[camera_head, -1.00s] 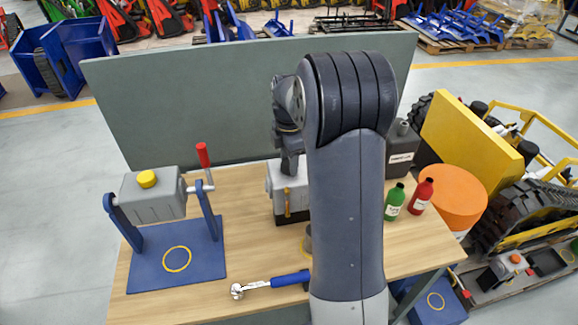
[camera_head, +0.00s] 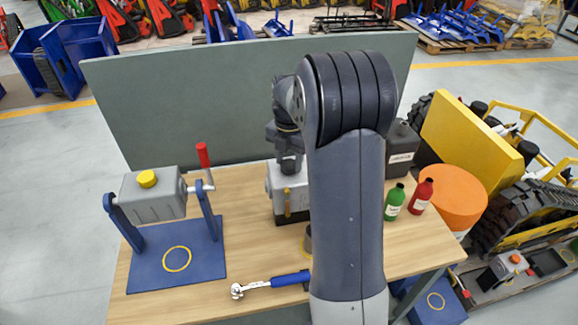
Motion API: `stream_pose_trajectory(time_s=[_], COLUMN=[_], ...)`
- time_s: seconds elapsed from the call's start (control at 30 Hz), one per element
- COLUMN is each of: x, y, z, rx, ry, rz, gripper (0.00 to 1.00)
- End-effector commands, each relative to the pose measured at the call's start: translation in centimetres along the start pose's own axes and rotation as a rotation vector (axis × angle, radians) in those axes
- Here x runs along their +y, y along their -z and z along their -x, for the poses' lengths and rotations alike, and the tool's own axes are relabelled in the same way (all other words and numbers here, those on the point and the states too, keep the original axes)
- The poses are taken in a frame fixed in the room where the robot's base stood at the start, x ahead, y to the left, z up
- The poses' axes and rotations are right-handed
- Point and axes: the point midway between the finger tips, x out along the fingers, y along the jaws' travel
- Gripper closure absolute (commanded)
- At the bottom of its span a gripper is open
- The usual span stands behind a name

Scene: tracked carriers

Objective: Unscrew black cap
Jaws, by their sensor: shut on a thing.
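A grey box-like unit (camera_head: 275,185) with a dark base stands on the wooden table, partly behind my arm. My gripper (camera_head: 290,167) points down at the top of this unit, with its fingertips at the upper face. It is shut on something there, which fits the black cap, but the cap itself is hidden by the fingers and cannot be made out. Another grey unit (camera_head: 150,205) with a yellow cap (camera_head: 147,178) hangs in a blue stand (camera_head: 175,262) at the left, with a red-handled crank.
A green bottle (camera_head: 394,203) and a red bottle (camera_head: 422,196) stand right of my arm, near a dark canister (camera_head: 401,155) and an orange drum (camera_head: 452,190). A blue-handled ratchet (camera_head: 290,279) lies at the front. A grey-green panel (camera_head: 190,110) rises behind the table.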

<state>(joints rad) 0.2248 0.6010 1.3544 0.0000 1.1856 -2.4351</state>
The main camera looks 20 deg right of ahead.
Motion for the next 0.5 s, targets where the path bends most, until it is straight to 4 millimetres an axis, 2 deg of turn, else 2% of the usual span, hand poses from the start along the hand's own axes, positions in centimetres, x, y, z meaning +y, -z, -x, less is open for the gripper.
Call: stream_pose_trajectory(time_s=[0.3,0.5], x=[-0.05,-0.05], y=[0.05,0.06], z=[-0.12,-0.13], rx=[0.003,0.003], ry=[0.002,0.002], rz=[0.336,0.414], gripper=[0.76,0.76])
